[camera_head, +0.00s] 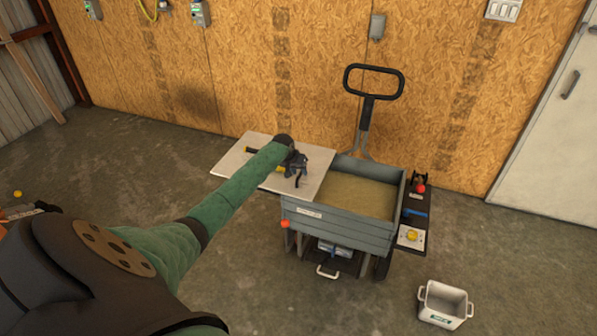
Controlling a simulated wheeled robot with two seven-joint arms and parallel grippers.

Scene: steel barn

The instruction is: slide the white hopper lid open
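The white hopper lid (232,160) is a flat pale panel, shifted to the left of the grey hopper (340,225). It overhangs the hopper's left side and covers only its left end. Most of the hopper's top is uncovered, showing tan grainy material (358,194) inside. A black-and-yellow bar handle (250,150) lies on the lid, partly hidden by my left arm. My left gripper (298,175) is over the lid at the handle's right part. Its fingers are small and dark, so its grip on the handle is unclear. My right gripper is not in view.
A black push handle (372,82) rises behind the hopper. A side shelf (411,220) on the right holds small items, including a yellow one. A white bucket (443,304) stands on the floor at front right. The wooden wall (240,60) is close behind.

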